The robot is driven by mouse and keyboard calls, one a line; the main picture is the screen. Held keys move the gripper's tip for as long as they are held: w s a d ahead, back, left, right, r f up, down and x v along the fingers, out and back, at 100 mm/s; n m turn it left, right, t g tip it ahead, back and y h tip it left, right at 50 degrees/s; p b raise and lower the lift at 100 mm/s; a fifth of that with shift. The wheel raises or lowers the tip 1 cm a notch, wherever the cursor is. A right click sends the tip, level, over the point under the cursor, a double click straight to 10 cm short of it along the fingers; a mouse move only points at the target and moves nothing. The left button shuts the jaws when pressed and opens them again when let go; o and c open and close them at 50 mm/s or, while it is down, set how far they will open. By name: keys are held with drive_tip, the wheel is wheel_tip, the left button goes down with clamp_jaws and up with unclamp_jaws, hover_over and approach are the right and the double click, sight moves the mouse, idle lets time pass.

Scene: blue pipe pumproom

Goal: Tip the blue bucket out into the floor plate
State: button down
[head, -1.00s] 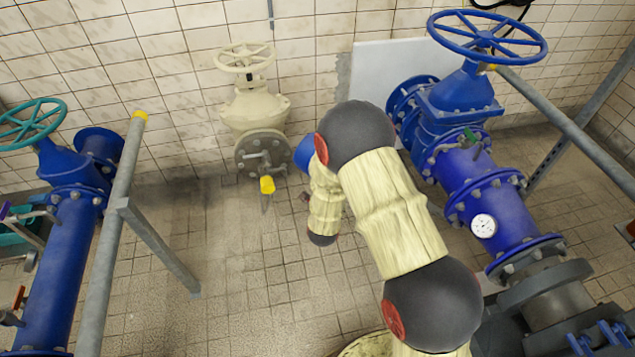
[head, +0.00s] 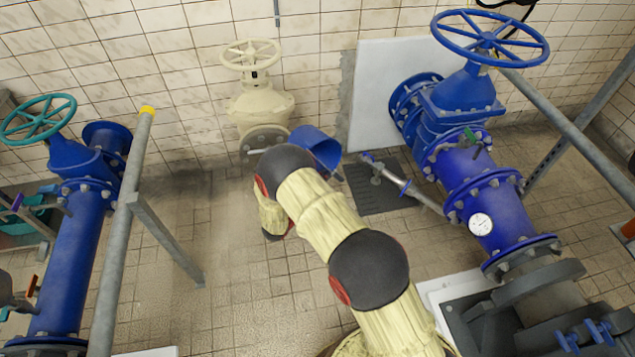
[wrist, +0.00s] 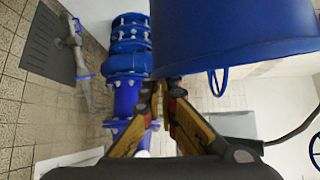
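The blue bucket (head: 318,148) shows just beyond my arm in the head view, raised and tilted. In the head view the gripper is hidden behind my arm. The dark grey slotted floor plate (head: 378,196) lies to the right of the bucket, by the wall. It also shows at upper left in the wrist view (wrist: 48,50). The bucket's contents are hidden.
A thin metal pipe with a valve (head: 398,182) juts over the plate from the big blue pipe (head: 500,212) on the right. A cream valve (head: 262,105) stands behind the bucket. A grey rail (head: 128,215) stands left. The tiled floor between is clear.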

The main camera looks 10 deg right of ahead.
drive_tip(key=d+r+n+t+h+b, duration=0.1)
drive_tip(key=d+r+n+t+b, duration=0.2)
drive_tip(key=r+n+t+b, duration=0.5)
drive_tip(key=shift+d+r+n+t+b, duration=0.15)
drive_tip(key=shift+r+n+t+b, duration=0.45)
drive_tip(key=shift+n, duration=1.5)
drive_tip(key=shift+r, duration=0.2)
